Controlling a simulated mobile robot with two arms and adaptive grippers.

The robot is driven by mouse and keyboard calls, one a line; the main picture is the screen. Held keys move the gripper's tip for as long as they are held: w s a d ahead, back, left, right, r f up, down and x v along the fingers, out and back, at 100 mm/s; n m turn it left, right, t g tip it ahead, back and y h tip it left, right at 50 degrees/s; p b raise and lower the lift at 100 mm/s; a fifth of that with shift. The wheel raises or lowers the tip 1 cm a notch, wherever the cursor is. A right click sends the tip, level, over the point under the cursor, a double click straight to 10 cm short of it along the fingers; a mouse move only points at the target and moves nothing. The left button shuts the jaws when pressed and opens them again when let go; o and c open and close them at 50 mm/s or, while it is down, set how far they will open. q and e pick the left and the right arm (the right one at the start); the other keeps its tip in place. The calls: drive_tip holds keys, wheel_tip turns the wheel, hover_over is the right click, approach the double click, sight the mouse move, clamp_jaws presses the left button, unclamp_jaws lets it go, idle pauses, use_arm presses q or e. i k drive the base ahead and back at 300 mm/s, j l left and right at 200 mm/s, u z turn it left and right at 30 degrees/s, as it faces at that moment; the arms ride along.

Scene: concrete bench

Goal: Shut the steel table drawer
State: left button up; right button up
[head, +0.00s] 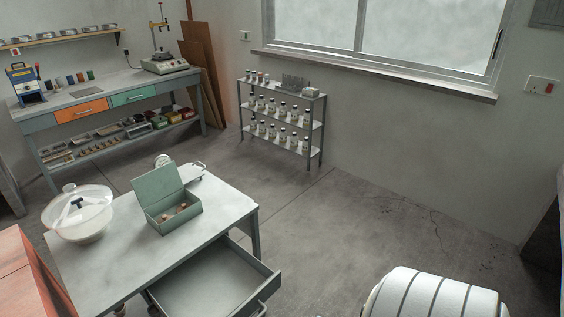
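The steel table (110,268) stands at the lower left in the head view, with a pale grey top. Its drawer (205,285) is pulled out toward the lower right and is open. The drawer's inside looks empty where it shows; its near part is cut off by the bottom edge of the picture. A bar handle (262,309) shows at the drawer's front, near the bottom edge. Neither of my grippers is in view.
An orange surface (15,275) is left of the table. A bottle rack (282,112) stands by the wall.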

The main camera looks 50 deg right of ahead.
sight(223, 280)
drive_tip(key=l+z, duration=0.1)
drive_tip(key=z, duration=1)
drive_tip(key=i+j, duration=0.05)
